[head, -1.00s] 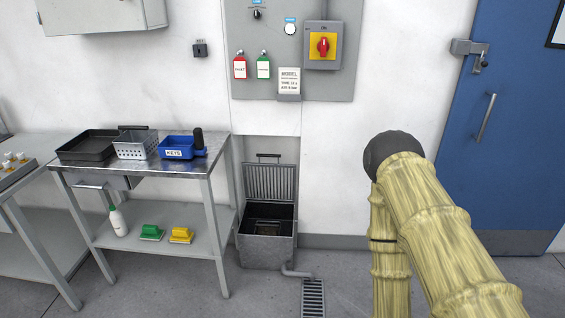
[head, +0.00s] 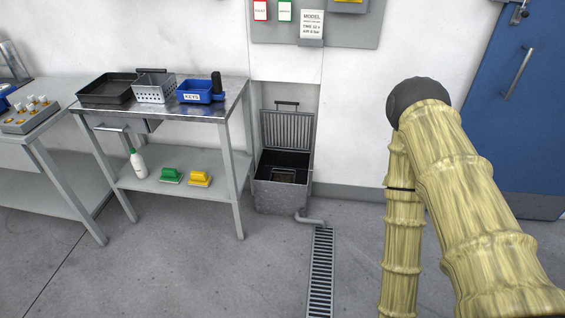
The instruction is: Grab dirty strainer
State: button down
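A grey metal floor box (head: 281,197) stands against the wall, right of the steel table. Its slatted lid (head: 288,131) is up, leaning back against the wall. Inside the dark opening sits a brownish, framed piece (head: 284,176), perhaps the dirty strainer; it is too small to tell. A clean-looking perforated metal basket (head: 154,88) with a dark handle stands on the steel table. My arm, in a yellowish ribbed cover, rises at the right, well apart from the box. My gripper is not in view.
The steel table (head: 225,106) holds a black tray (head: 107,89) and a blue KEYS bin (head: 195,93). Its lower shelf holds a white bottle (head: 138,164), a green brush (head: 171,176) and a yellow brush (head: 200,178). A floor drain grate (head: 321,270) runs forward from the box. Floor in front is clear.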

aim_at(283, 179)
jog(key=u, duration=0.2)
jog(key=i, duration=1)
jog(key=u, duration=0.5)
jog(key=i, duration=0.9)
jog(key=u, duration=0.1)
